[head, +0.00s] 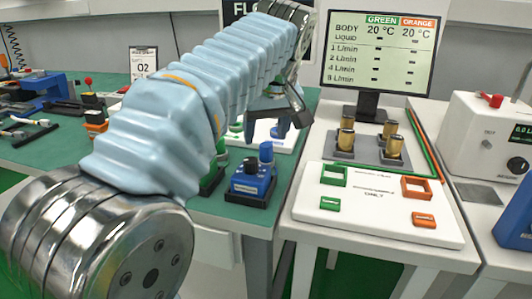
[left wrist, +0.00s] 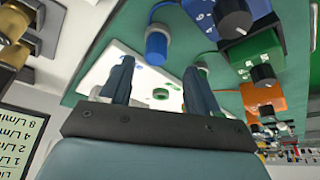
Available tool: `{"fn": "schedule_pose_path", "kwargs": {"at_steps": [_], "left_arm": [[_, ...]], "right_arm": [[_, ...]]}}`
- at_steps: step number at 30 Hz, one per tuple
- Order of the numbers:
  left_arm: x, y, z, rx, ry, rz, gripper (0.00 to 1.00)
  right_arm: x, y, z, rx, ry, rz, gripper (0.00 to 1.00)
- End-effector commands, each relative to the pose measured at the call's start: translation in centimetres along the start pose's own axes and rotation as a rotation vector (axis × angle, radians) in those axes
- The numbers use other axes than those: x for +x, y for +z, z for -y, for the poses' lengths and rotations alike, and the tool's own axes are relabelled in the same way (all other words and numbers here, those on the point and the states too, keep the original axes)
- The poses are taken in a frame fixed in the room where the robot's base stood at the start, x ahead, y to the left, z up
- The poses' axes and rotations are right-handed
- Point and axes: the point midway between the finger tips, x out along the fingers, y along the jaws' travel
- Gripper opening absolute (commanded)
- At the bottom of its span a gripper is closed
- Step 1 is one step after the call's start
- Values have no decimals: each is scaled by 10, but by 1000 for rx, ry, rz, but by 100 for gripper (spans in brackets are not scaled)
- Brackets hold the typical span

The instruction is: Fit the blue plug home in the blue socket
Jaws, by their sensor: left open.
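My left gripper (head: 267,125) is open and points down over a white board (head: 287,145) on the green table. In the left wrist view the gripper (left wrist: 158,68) has nothing between its two fingers. The blue plug (head: 266,152) stands upright close to the blue unit, on the near side of the board. In the left wrist view the blue plug (left wrist: 157,45) shows beyond the fingertips, apart from them, with a blue cable loop. A green ring (left wrist: 160,94) shows on the board between the fingers. I cannot clearly make out the blue socket, and the fingers cover part of the board.
A blue unit (head: 250,184) with a black knob stands at the table's near edge. Green (left wrist: 255,55) and orange (left wrist: 262,97) units stand beside it. Right of the table are a white tray (head: 330,227), brass cylinders (head: 391,146) and a monitor (head: 380,55).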

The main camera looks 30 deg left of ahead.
Motion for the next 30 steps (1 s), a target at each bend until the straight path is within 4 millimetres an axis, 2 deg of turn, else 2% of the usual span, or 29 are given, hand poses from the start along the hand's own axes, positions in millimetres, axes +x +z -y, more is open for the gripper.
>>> {"fn": "schedule_pose_path", "kwargs": {"at_steps": [9, 17, 28, 29, 30], "left_arm": [[45, 4, -6, -1, -1, 3, 61], [48, 4, -6, -1, 0, 1, 61], [48, 4, -7, 0, 0, 1, 6], [48, 4, -7, 0, 0, 1, 2], [48, 4, -7, 0, 0, 1, 1]], "right_arm": [[-4, 0, 2, -1, -1, 0, 43], [-4, 0, 2, -1, -1, 0, 43], [-4, 0, 2, -1, -1, 0, 43], [-4, 0, 2, -1, -1, 0, 43], [-4, 0, 2, -1, -1, 0, 43]]}}
